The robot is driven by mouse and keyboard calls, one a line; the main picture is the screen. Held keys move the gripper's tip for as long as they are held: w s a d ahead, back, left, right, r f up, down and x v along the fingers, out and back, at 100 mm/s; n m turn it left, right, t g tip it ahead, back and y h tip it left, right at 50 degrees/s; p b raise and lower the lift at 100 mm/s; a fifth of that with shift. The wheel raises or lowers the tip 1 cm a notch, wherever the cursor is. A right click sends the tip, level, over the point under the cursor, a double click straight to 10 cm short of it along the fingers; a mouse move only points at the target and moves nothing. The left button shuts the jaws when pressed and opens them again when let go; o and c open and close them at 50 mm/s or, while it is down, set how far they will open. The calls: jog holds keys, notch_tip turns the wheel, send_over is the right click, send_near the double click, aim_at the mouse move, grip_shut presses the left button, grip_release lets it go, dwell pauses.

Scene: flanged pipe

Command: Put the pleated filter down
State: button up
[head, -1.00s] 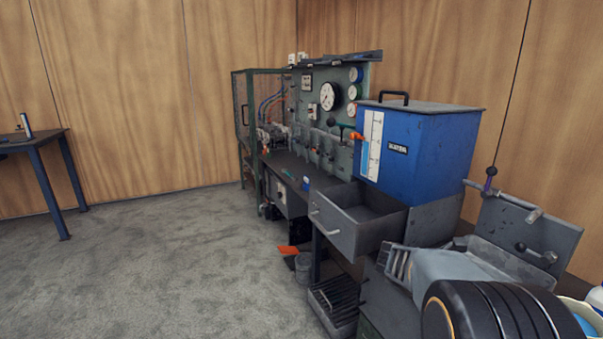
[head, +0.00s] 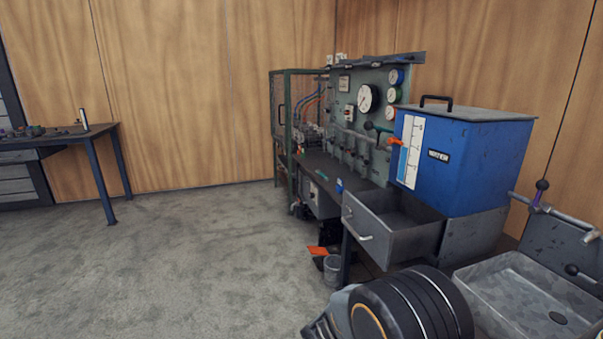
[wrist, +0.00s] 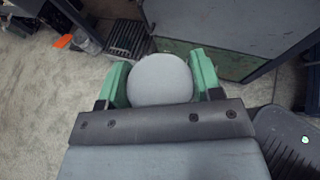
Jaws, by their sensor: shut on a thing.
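The pleated filter (wrist: 161,88) shows in the wrist view as a round, pale grey end face; its pleats cannot be made out. My gripper (wrist: 160,66) has green fingers, one on each side of the filter, and is shut on it. The filter's far side is hidden, and it is held above the floor. In the head view neither the filter nor my gripper's fingers can be seen; only a dark, rounded part of my arm shows at the bottom.
A workbench with a gauge panel (head: 368,120), an open drawer (head: 372,228) and a blue tank (head: 465,165) stands right of centre. A grey sink (head: 530,290) is at lower right. A table (head: 85,138) stands far left. An orange item (head: 317,250) lies low by the bench. The carpet (head: 190,260) is clear.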

notch_tip(320, 180, up, 32)
jog(key=w+n+t+y+p, duration=0.1)
jog(key=n+t+y+p, duration=0.3)
jog(key=p, duration=2.3)
jog(key=shift+w+f+n+y, duration=0.25)
jog(key=shift+w+n+y, duration=0.15)
jog(key=shift+n+y, duration=0.85)
